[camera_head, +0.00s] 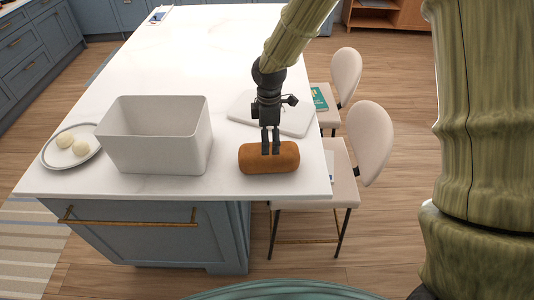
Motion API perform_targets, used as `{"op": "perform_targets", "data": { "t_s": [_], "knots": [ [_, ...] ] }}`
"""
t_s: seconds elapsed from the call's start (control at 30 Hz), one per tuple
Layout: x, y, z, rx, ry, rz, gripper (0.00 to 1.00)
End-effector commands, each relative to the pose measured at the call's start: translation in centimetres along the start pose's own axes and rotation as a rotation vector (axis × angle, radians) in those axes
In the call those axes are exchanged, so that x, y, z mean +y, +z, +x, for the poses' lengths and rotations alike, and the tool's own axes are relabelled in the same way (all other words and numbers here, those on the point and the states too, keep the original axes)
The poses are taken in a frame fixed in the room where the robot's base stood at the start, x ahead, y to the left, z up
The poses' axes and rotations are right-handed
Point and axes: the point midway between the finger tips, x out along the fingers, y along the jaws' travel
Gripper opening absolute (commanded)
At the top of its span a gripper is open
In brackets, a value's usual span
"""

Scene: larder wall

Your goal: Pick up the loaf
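The loaf (250,159) is a brown, rounded log lying on the white countertop near its front right corner, its long side running left to right. My gripper (270,153) is dark grey and points down at the loaf from above. Its two fingers show side by side with a narrow gap and overlap the upper middle of the loaf in the picture. I cannot tell whether they touch the loaf or are only above or in front of it. The part of the loaf behind the fingers is hidden.
A pale grey open bin (153,150) stands left of the loaf. Left of it, a plate (86,157) holds two pale round items. A white board (295,120) lies behind the loaf. Two chairs (371,145) stand along the counter's right side. The countertop (190,55) is mostly clear farther back.

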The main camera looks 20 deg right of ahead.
Motion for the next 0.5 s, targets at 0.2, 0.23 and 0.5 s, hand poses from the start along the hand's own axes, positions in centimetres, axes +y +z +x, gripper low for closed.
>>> {"op": "perform_targets", "data": {
  "t_s": [0.2, 0.23, 0.5],
  "knots": [
    [-0.1, 0.2, 2.3, -0.001, -0.002, 0.003, 1.00],
    [-0.1, 0.2, 2.6, 0.000, -0.002, 0.003, 1.00],
    [0.0, 0.0, 3.5, 0.000, -0.001, 0.001, 1.00]
  ]
}}
